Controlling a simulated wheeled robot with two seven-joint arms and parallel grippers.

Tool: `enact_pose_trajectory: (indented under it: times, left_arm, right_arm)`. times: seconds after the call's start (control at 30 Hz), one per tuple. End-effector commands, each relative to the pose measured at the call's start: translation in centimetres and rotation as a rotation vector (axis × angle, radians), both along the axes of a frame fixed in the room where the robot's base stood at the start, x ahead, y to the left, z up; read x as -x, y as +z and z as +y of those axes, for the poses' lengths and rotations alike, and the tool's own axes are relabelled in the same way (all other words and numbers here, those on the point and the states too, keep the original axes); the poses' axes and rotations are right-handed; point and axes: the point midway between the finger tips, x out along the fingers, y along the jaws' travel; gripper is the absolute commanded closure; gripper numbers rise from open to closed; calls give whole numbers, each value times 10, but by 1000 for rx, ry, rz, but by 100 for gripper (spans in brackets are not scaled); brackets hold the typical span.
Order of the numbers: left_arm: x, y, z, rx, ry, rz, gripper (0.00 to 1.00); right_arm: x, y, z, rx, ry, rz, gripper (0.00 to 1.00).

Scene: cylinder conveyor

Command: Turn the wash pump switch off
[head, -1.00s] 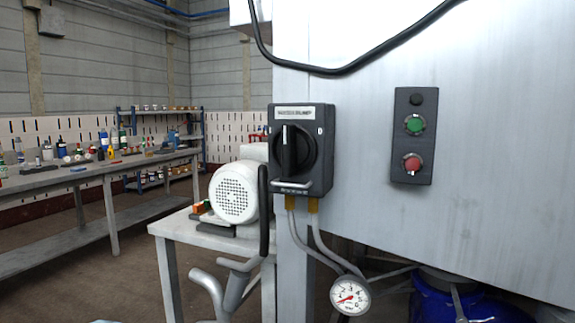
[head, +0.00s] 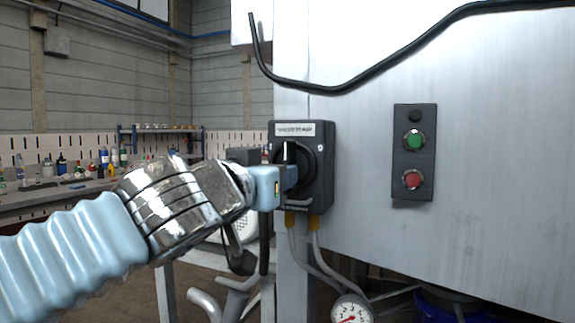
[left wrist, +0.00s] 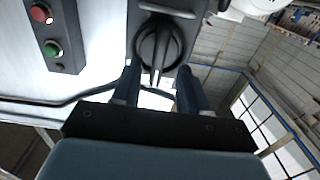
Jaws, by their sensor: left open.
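The wash pump switch (head: 319,157) is a dark box with a label plate and a round rotary knob, mounted on the left edge of the grey metal cabinet. The knob also shows in the left wrist view (left wrist: 158,52), with its grip bar pointing along the gripper's axis. In the head view the bar stands upright, partly hidden by my gripper. My left gripper (head: 292,176) reaches in from the left, in front of the knob. In the left wrist view its two blue fingers (left wrist: 157,88) are apart, one each side of the knob's bar. My right gripper is not in view.
A button box with a green button (head: 414,140) and a red button (head: 413,180) is on the cabinet (head: 500,150) to the right. A black cable runs above the switch. Conduits and a pressure gauge (head: 351,312) hang below. A cluttered workbench (head: 60,200) stands at the left.

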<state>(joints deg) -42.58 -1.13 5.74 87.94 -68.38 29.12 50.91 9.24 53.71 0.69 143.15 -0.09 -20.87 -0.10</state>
Motion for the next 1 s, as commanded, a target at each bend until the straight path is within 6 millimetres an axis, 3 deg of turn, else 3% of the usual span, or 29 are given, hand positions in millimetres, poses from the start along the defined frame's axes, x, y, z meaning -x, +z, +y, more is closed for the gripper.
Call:
enact_pose_trajectory:
  times: [0.1,0.3,0.7,1.0]
  left_arm:
    - [-25,2,-11,-3,0,2,56]
    - [-51,1,-22,-2,-1,1,56]
    - [-58,-1,-24,-1,-1,1,56]
    - [-58,-1,-24,-1,-1,1,100]
  right_arm:
    - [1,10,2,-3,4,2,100]
    - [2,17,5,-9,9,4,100]
    - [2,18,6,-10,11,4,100]
    - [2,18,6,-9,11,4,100]
